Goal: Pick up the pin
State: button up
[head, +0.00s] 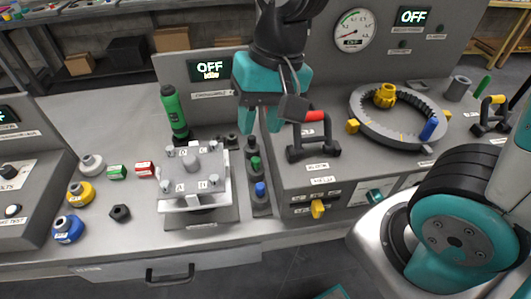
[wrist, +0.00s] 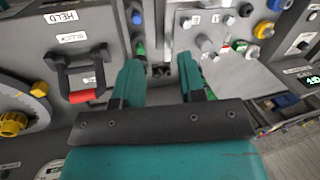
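A dark rack (head: 262,209) holds a row of small upright pins: a blue-topped pin (head: 260,190) nearest, a green-topped pin (head: 255,163) behind it, and a black one (head: 252,145) farthest. I cannot tell which one the task means. In the wrist view the blue-topped pin (wrist: 137,18) and green-topped pin (wrist: 140,48) show beyond the left finger. My gripper (head: 260,124) is open and above the far end of the row, apart from it. In the wrist view nothing is between the fingertips (wrist: 160,72).
A raised grey plate (head: 197,187) with grey posts stands left of the rack. A green cylinder (head: 174,112) stands behind it. A black handle with a red grip (head: 314,145) rises close right of my gripper. A toothed ring (head: 361,130) lies farther right. Yellow and blue knobs are at left.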

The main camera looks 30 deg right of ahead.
jog(key=w+d+f+m+h+p, duration=0.3)
jog(key=w+m+p, duration=0.1)
jog(key=w+m, duration=0.7)
jog(key=m+p, duration=0.2)
send_over(255, 159)
jog(key=f, duration=1.1)
jog(key=shift+s, duration=0.2)
jog(key=shift+w+f+p, duration=0.2)
jog(key=shift+f+p, duration=0.75)
jog(key=shift+f, duration=2.25)
jog(key=shift+c, duration=0.2)
grip_shut()
